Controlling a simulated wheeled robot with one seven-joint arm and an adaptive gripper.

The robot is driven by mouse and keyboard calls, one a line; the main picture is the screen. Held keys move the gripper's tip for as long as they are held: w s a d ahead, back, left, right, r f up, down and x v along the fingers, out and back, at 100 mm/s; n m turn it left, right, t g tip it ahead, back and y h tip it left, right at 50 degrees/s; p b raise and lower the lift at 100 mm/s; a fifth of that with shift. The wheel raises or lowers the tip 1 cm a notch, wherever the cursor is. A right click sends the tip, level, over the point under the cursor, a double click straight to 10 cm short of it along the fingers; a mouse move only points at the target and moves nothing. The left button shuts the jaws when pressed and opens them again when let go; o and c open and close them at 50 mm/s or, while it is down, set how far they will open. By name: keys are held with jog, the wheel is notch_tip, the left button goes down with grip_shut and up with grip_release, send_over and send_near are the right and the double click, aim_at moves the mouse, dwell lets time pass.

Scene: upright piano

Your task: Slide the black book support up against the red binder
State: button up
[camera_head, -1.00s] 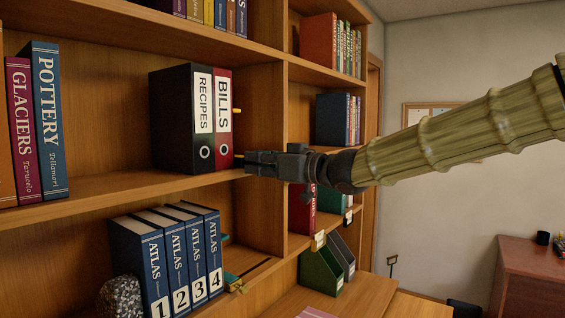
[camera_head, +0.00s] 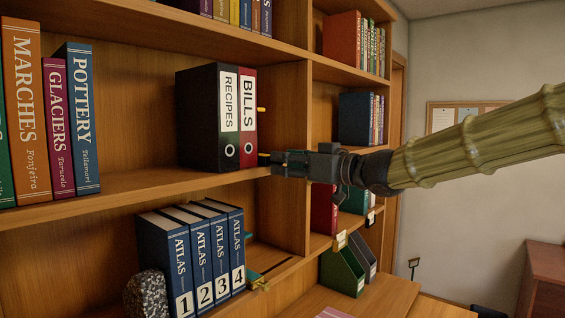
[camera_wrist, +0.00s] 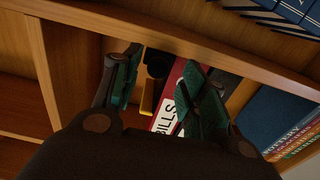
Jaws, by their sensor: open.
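The red BILLS binder (camera_head: 249,115) stands upright on the middle shelf, against the black RECIPES binder (camera_head: 212,118). In the wrist view the red binder (camera_wrist: 171,100) shows beyond the fingers, tilted by the camera's angle. My gripper (camera_head: 277,160) is just right of the binders at the shelf's front edge, open and empty, its green pads showing. In the wrist view its fingers (camera_wrist: 160,90) are spread, the right one overlapping the binders. A small black part (camera_wrist: 157,62) and a yellow strip (camera_wrist: 147,97) lie between them, probably the book support; its full shape is hidden.
A wooden upright (camera_head: 310,120) closes the bay to the right of my gripper. Several blue atlases (camera_head: 190,258) stand on the shelf below. Tall books (camera_head: 55,120) stand farther left on the same shelf. The shelf's front edge (camera_head: 130,190) runs below the binders.

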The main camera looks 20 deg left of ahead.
jog(key=v, duration=1)
